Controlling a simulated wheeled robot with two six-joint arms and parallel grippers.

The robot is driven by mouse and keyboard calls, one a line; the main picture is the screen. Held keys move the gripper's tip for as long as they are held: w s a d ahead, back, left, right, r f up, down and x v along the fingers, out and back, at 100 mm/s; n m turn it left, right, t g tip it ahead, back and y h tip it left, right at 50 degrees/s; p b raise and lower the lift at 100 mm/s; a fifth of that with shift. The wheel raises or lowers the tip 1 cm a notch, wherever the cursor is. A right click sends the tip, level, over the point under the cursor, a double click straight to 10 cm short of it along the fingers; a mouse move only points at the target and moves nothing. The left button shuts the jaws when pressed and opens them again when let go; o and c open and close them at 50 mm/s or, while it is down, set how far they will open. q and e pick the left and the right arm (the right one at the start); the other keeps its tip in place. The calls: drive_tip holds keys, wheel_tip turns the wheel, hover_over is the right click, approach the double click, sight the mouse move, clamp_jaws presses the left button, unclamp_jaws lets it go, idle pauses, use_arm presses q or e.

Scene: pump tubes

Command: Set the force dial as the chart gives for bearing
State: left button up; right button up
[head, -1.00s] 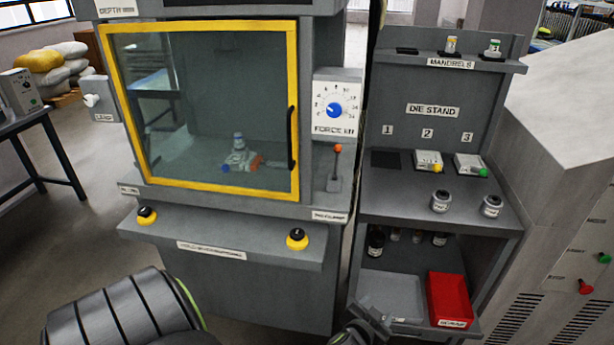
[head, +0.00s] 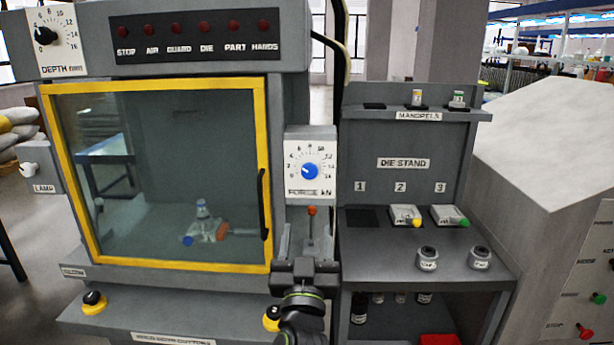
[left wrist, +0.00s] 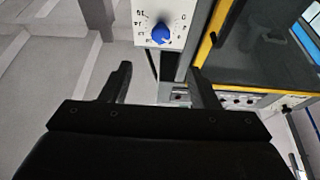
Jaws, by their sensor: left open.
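The force dial (head: 310,171) is a blue knob on a white numbered plate (head: 311,148), right of the yellow-framed door. Its exact setting is too small to read. My right gripper is not in view. I see no chart.
The yellow-framed door (head: 262,130) with its black handle stands just left of the dial. A depth dial (head: 46,35) is at the upper left. The die stand (head: 403,163) is to the right, with dies and jars on its shelf. Black-and-yellow buttons (head: 93,300) sit below.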

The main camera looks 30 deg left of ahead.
sight(309, 175)
use_arm(q)
drive_tip(key=p+x, duration=0.4)
drive_tip(key=x, duration=0.9)
drive_tip(key=shift+w+a+r, duration=0.1)
drive_tip(key=shift+w+a, duration=0.1)
drive_tip(key=shift+a, duration=0.1)
drive_tip(key=shift+p+x, duration=0.4)
drive_tip(key=shift+x, duration=0.45)
drive_tip(key=c, duration=1)
drive_tip(key=shift+o, duration=0.2)
drive_tip(key=shift+m, duration=0.4)
